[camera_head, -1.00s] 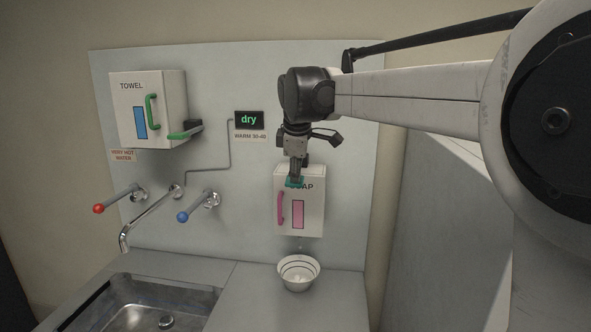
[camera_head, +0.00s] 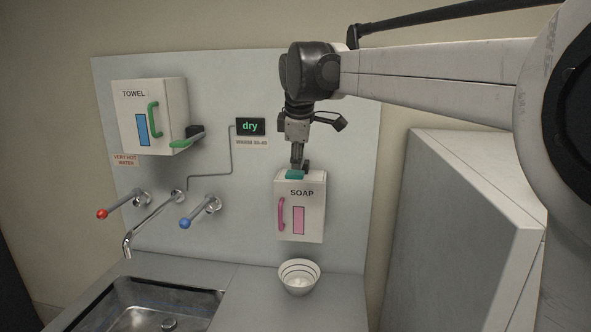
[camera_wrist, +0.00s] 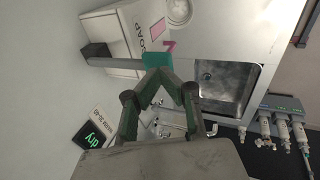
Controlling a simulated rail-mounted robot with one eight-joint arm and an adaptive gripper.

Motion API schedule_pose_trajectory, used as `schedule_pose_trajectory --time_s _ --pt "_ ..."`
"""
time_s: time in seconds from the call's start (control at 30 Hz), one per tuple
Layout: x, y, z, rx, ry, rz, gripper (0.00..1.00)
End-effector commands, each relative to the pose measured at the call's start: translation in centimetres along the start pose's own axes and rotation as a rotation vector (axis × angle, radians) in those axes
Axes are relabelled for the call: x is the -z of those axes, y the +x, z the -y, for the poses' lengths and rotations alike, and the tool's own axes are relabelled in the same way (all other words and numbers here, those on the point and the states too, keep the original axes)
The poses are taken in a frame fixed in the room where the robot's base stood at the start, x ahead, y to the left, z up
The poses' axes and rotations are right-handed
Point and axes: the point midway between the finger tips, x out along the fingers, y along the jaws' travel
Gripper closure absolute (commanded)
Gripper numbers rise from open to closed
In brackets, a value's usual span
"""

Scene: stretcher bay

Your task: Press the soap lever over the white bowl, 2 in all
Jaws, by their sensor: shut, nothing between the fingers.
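The white soap dispenser (camera_head: 314,218), labelled SOAP with a pink window, hangs on the wall panel at centre. Its lever with a teal pad (camera_head: 296,175) sticks out near the top. My gripper (camera_head: 298,166) is shut and empty, pointing down just above the pad. In the wrist view the fingertips (camera_wrist: 158,73) meet at the edge of the teal pad (camera_wrist: 157,61); I cannot tell whether they touch it. The white bowl (camera_head: 299,285) stands upright on the counter below the dispenser. What lies inside it is too small to tell.
A sink (camera_head: 150,304) lies left of the bowl, with a spout (camera_head: 150,226) and red-tipped (camera_head: 122,206) and blue-tipped (camera_head: 200,214) tap levers. A towel box (camera_head: 150,115) hangs upper left. A sign (camera_head: 250,127) reads "dry". A grey cabinet (camera_head: 450,230) stands right.

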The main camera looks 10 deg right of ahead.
Motion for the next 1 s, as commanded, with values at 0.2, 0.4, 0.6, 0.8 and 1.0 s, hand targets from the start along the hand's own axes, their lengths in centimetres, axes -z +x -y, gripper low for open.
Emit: schedule_pose_trajectory --time_s 0.2,0.4,0.6,0.8,1.0 --pt "0.0 -4.1 -0.2 0.000 0.000 0.000 1.00" --pt "0.0 -7.0 -0.5 0.000 0.000 0.000 1.00" --pt "0.0 -8.2 -0.6 0.000 -0.001 0.000 1.00" --pt "0.0 -8.3 -0.6 0.000 0.000 0.000 1.00" --pt "0.0 -8.3 -0.6 0.000 0.000 0.000 1.00"
